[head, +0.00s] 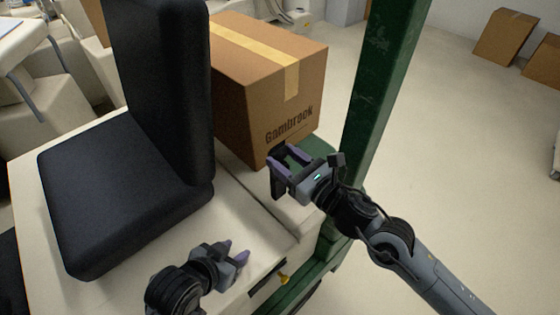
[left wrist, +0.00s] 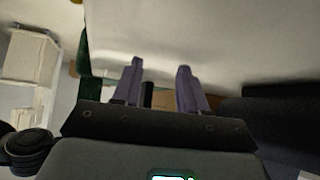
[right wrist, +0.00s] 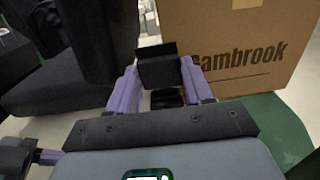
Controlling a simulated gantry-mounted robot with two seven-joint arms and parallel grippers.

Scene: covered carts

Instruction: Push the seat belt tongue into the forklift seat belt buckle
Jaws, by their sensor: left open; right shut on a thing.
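My right gripper (right wrist: 160,88) is shut on a black block-shaped piece (right wrist: 158,68) at its fingertips. I cannot tell whether this piece is the seat belt tongue or the buckle. In the head view the right gripper (head: 286,157) is beside the cardboard box, right of the seat. My left gripper (head: 238,252) is open and empty, low over the pale surface in front of the seat. Its fingers show apart in the left wrist view (left wrist: 160,85), with a small dark upright shape (left wrist: 147,95) visible between them. No other belt part shows clearly.
The black forklift seat (head: 110,205) stands on a pale body (head: 190,262). The cardboard box (head: 262,85) is behind the right gripper. A green post (head: 378,90) rises to its right. A small yellow part (head: 283,279) is by a dark slot near the front edge.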

